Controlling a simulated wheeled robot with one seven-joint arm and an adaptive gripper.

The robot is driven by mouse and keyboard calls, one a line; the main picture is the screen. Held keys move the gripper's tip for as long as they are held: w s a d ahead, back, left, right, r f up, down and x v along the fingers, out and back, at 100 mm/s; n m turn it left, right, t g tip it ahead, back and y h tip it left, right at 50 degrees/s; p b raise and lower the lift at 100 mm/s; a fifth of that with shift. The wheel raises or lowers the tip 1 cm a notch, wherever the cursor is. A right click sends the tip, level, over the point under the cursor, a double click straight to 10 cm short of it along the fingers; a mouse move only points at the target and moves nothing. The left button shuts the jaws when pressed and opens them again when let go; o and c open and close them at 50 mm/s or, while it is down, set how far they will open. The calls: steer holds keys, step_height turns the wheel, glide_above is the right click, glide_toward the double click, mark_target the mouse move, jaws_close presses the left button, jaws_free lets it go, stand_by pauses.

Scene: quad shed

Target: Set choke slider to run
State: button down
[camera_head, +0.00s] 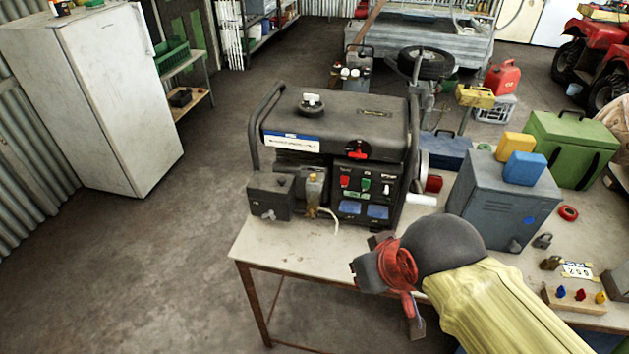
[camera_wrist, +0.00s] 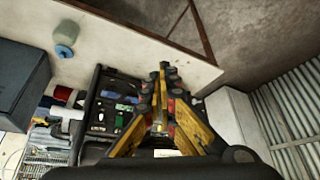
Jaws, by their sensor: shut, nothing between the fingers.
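The generator (camera_head: 335,135) stands on the bench, dark with a tank on top. Its front panel (camera_head: 365,190) carries a red, a green and a pale control and blue sockets. Left of the panel are a dark box and a small tan part with a pale hose. I cannot tell which control is the choke slider or how it is set. My gripper (camera_head: 384,268) is in front of the generator at the bench's front edge, apart from the panel. In the wrist view my gripper (camera_wrist: 163,75) is shut and empty, its yellow fingers meeting.
The bench (camera_head: 290,255) has bare room at front left. A grey cabinet (camera_head: 500,195) with yellow and blue cans stands right of the generator. A white cylindrical handle (camera_head: 421,200) sticks out between them. A fridge (camera_head: 100,100) stands on the floor at left.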

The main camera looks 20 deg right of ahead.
mark_target(340, 177)
steer(key=a+f+g+y+p, duration=0.15)
steer(key=a+f, duration=0.25)
steer(key=f, duration=0.6)
steer(key=w+a+f+m+t+p, duration=0.2)
steer(key=w+f+m+t, duration=0.2)
steer(key=w+f+m, duration=0.55)
steer(key=w+d+r+m+t+h, duration=0.75)
steer(key=d+r+m+t, duration=0.2)
steer(key=r+m, duration=0.3)
steer(key=shift+n+y, duration=0.4)
steer(key=shift+y, duration=0.1)
steer(key=b+x, duration=0.1)
steer(key=x, duration=0.4)
steer(key=b+x, duration=0.1)
steer(key=x, duration=0.5)
steer(key=shift+s+d+r+b, duration=0.1)
steer(key=shift+r+b, duration=0.1)
steer(key=shift+b, duration=0.2)
steer(key=shift+w+a+r+b, duration=0.1)
steer(key=shift+w+a, duration=0.15)
steer(key=shift+a, duration=0.35)
steer(key=shift+w+a+f+b, duration=0.1)
steer(key=shift+w+a, duration=0.2)
steer(key=shift+a, duration=0.3)
steer(key=shift+w+a+r+b, duration=0.1)
steer(key=shift+w+a, duration=0.15)
steer(key=shift+a, duration=0.35)
